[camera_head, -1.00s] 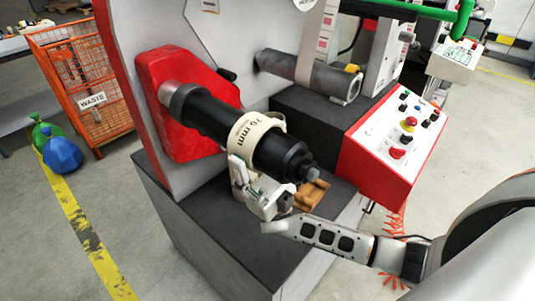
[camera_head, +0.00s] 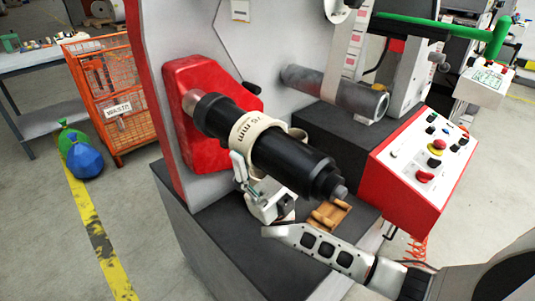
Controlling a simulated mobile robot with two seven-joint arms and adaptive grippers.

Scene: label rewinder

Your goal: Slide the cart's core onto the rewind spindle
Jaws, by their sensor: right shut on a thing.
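The core, a short beige ring marked "76 mm" (camera_head: 252,131), is around the black rewind spindle (camera_head: 290,162). It sits on the half of the spindle nearer the red hub plate (camera_head: 192,133), with bare black spindle on both sides of it. My right gripper (camera_head: 262,180) is at the underside of the core, shut on it. Its far finger is partly hidden by the spindle and core. My left gripper is not in view.
A wooden piece (camera_head: 330,213) lies on the dark machine ledge below the spindle tip. A grey roll (camera_head: 335,92) sticks out behind. The control panel (camera_head: 425,165) is at the right. An orange waste cage (camera_head: 118,100) stands at the left.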

